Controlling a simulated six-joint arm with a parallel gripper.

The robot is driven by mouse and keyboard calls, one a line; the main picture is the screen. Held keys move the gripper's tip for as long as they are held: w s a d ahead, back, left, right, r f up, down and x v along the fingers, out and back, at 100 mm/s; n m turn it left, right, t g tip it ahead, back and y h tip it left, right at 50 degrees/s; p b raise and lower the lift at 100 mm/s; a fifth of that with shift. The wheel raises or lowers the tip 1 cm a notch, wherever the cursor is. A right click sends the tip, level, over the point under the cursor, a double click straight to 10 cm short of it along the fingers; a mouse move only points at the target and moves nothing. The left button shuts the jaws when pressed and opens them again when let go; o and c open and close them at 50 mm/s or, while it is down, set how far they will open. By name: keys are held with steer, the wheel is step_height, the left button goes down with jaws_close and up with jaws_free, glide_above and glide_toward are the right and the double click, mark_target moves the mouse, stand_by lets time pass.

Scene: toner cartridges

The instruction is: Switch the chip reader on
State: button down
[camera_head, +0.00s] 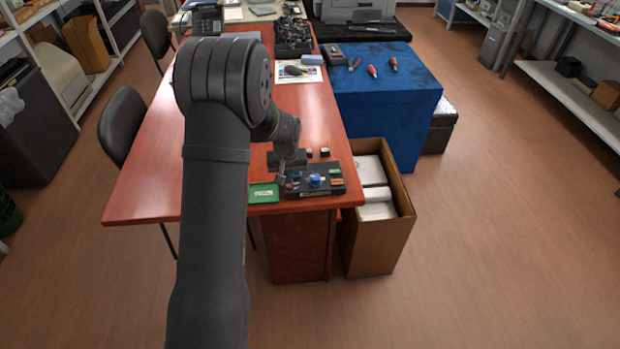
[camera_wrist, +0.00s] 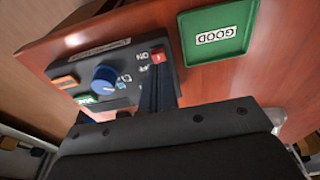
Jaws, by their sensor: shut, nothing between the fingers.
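The chip reader (camera_head: 327,187) is a dark box at the near edge of the red desk. In the wrist view the chip reader (camera_wrist: 185,84) shows a blue knob (camera_wrist: 104,79), an orange panel, a green panel and a small red switch (camera_wrist: 158,56) at one corner. White lettering stands by the switch; I cannot tell which way the switch is set. My gripper (camera_head: 281,181) is shut and empty, low over the reader's left end. In the wrist view its dark fingertips (camera_wrist: 156,82) are close beside the red switch; whether they touch it is unclear.
A green tray marked GOOD (camera_wrist: 246,45) lies beside the reader, near the switch end. An open cardboard box (camera_head: 393,236) stands on the floor right of the desk. A blue-covered table (camera_head: 385,105) holds tools. The desk's left part is clear.

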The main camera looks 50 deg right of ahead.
steer(key=shift+f, duration=0.85)
stand_by(0.7)
steer(key=shift+r, duration=3.55)
step_height(320, 180, down, 7)
steer(key=shift+f, duration=0.1)
steer(key=shift+r, duration=0.25)
